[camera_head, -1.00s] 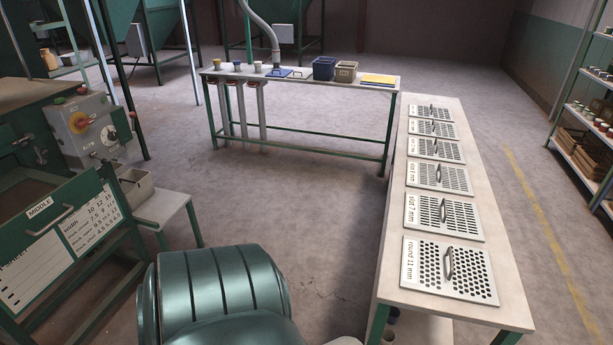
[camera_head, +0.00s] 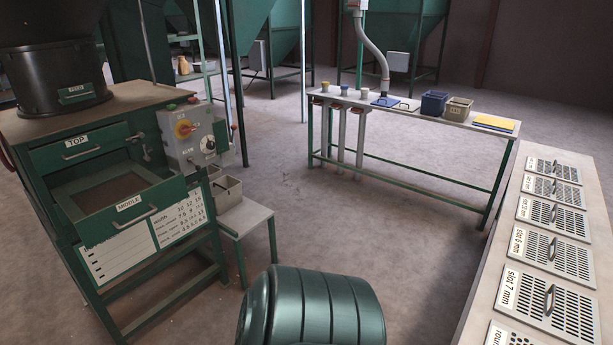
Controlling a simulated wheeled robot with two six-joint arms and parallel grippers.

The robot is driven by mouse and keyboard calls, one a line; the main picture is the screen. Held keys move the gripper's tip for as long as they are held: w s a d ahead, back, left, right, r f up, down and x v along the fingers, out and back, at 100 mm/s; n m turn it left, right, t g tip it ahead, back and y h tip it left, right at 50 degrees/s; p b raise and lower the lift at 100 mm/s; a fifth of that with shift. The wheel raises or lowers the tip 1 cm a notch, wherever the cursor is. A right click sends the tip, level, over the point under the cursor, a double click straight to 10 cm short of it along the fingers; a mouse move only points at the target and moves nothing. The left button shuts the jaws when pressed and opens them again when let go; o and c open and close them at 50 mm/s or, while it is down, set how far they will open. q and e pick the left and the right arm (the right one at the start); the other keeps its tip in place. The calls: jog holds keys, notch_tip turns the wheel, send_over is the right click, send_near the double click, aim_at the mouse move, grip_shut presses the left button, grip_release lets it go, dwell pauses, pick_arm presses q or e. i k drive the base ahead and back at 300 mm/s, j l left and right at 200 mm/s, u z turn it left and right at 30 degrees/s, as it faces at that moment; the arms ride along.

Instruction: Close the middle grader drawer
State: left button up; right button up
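The grader (camera_head: 105,115) is a green cabinet with a wooden top at the left of the head view. Its middle drawer (camera_head: 165,222), labelled MIDDLE, is pulled out, and I see into its open box. A bar handle (camera_head: 136,217) sits on its front. The top drawer (camera_head: 75,153), labelled TOP, sits above and looks pushed in. A white chart and card hang below the middle drawer's front. Neither of my grippers shows in the view.
A small table with a grey bin (camera_head: 228,190) stands right of the grader. A control box (camera_head: 190,137) is on the grader's side. A long table of perforated plates (camera_head: 555,300) runs along the right. Open floor (camera_head: 330,215) lies between.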

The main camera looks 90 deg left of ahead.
aim_at(105, 197)
jog(key=u, duration=1.75)
